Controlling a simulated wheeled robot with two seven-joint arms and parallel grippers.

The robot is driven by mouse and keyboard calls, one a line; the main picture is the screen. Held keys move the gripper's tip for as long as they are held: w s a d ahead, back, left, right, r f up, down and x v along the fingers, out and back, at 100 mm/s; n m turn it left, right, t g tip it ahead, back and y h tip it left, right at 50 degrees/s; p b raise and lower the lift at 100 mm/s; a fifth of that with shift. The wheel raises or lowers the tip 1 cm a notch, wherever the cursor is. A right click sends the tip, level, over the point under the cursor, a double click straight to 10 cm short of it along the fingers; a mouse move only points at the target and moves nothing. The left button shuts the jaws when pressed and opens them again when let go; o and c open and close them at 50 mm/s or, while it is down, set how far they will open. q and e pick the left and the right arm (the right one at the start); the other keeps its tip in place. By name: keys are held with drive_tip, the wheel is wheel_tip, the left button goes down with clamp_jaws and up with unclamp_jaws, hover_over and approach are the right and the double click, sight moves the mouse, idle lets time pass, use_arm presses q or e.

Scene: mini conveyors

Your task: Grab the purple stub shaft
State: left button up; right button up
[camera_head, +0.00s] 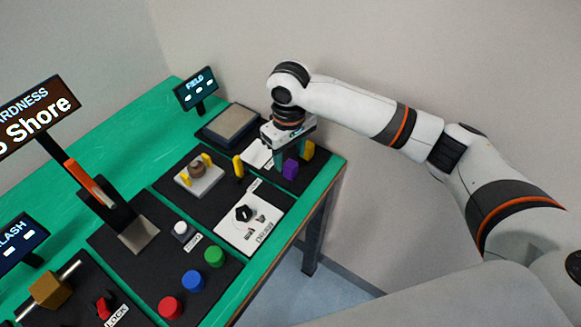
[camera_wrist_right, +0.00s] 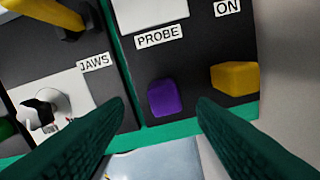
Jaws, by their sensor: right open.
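The purple stub shaft (camera_head: 290,168) stands on a dark panel near the table's right edge in the head view. In the right wrist view it is a purple block (camera_wrist_right: 165,97) below the PROBE label, lying between and beyond my fingertips. My right gripper (camera_head: 291,160) is over this panel, with its green fingers close to the shaft. In the wrist view the right gripper (camera_wrist_right: 160,105) is open, with nothing between its fingers. I cannot tell whether a finger touches the shaft. My left gripper is not in view.
A yellow block (camera_wrist_right: 235,78) stands right of the purple one. A yellow post (camera_head: 238,166) and a white panel with a black knob (camera_head: 245,213) are nearby. A FIELD display (camera_head: 195,90) stands at the back. Coloured buttons (camera_head: 192,280) are in front.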

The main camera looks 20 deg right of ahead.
sight(291, 164)
drive_tip(key=shift+w+d+f, duration=0.1)
drive_tip(key=shift+d+f, duration=0.05)
drive_tip(key=shift+f, duration=1.2)
drive_tip(key=shift+d+f, duration=0.1)
drive_tip(key=shift+f, duration=1.25)
drive_tip(key=c, duration=1.1)
drive_tip(key=shift+r, duration=0.1)
